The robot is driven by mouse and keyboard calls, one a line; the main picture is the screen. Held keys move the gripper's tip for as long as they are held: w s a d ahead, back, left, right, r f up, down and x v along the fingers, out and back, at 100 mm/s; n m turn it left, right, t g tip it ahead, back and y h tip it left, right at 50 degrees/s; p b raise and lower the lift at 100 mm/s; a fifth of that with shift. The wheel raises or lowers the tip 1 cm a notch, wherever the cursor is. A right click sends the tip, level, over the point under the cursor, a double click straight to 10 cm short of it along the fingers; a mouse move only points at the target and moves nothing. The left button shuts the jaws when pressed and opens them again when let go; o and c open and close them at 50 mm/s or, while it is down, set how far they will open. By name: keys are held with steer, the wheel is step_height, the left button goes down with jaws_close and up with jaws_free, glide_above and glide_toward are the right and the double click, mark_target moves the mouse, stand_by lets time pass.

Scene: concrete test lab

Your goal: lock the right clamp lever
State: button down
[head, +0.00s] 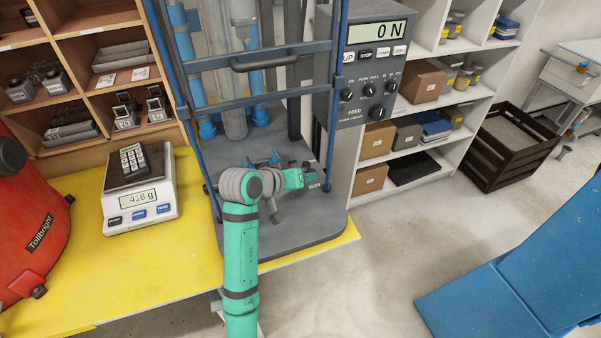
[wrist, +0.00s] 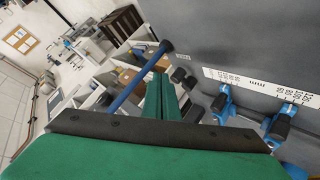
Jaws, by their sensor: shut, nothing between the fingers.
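Two blue clamps with black lever grips show in the wrist view, one at the middle right (wrist: 222,103) and one further right (wrist: 282,123). They stand by a white printed scale on a dark grey surface. I cannot tell for sure which is the right one. In the head view small blue parts (head: 275,157) show behind my arm on the machine's base, partly hidden. My gripper (head: 312,177) is over the right side of the grey base. In the wrist view my gripper's green fingers (wrist: 166,80) are together and empty, apart from both clamps.
The testing machine's blue-framed guard (head: 337,90) rises beside my gripper, with the control panel (head: 371,75) reading "0 N". In the wrist view a blue bar (wrist: 138,77) with a dark end passes close to the fingers. A scale (head: 140,205) stands left on the yellow table (head: 160,270).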

mark_target(309, 170)
steer(key=a+r+n+g+y, duration=0.2)
steer(key=a+r, duration=0.2)
steer(key=a, duration=0.6)
steer(key=shift+s+g+y, duration=0.25)
steer(key=shift+g+y, duration=0.05)
steer(key=shift+y, duration=0.1)
steer(key=shift+d, duration=0.15)
steer(key=x, duration=1)
steer(key=shift+w+f, duration=0.1)
steer(key=shift+w, duration=0.05)
steer(key=shift+w+d, duration=0.25)
steer(key=shift+d, duration=0.95)
steer(key=shift+w+d, duration=0.15)
steer(key=shift+d, duration=0.5)
